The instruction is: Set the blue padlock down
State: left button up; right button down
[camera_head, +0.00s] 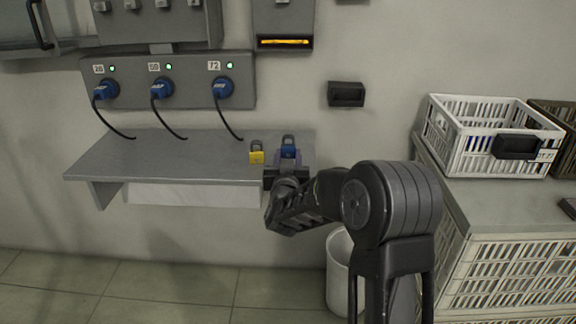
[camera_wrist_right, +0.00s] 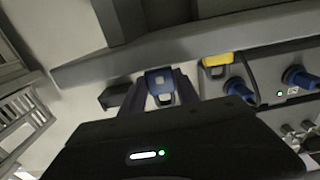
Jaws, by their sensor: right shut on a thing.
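The blue padlock (camera_head: 288,150) is held upright in my right gripper (camera_head: 287,160), at the right end of the grey wall shelf (camera_head: 150,155). In the right wrist view the blue padlock (camera_wrist_right: 160,84) sits between the two dark fingers, its shackle showing. I cannot tell whether its base touches the shelf. A yellow padlock (camera_head: 257,154) stands on the shelf just left of it, apart from it; it also shows in the right wrist view (camera_wrist_right: 217,60). My left gripper is not in view.
Blue plugs (camera_head: 223,88) with black cables hang from the wall panel behind the shelf. A small black box (camera_head: 346,94) is on the wall to the right. A white crate (camera_head: 480,130) stands on the right-hand counter. The shelf's middle and left are mostly clear.

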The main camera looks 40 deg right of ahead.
jog(key=shift+f, duration=1.05)
jog(key=shift+f+b, duration=0.15)
jog(key=shift+b, duration=0.15)
jog(key=c, duration=0.9)
grip_release()
jog(key=shift+s+a, duration=0.1)
jog(key=shift+s, duration=0.05)
jog(key=p+v, duration=0.2)
jog(key=v, duration=0.9)
jog(key=shift+s+a, duration=0.25)
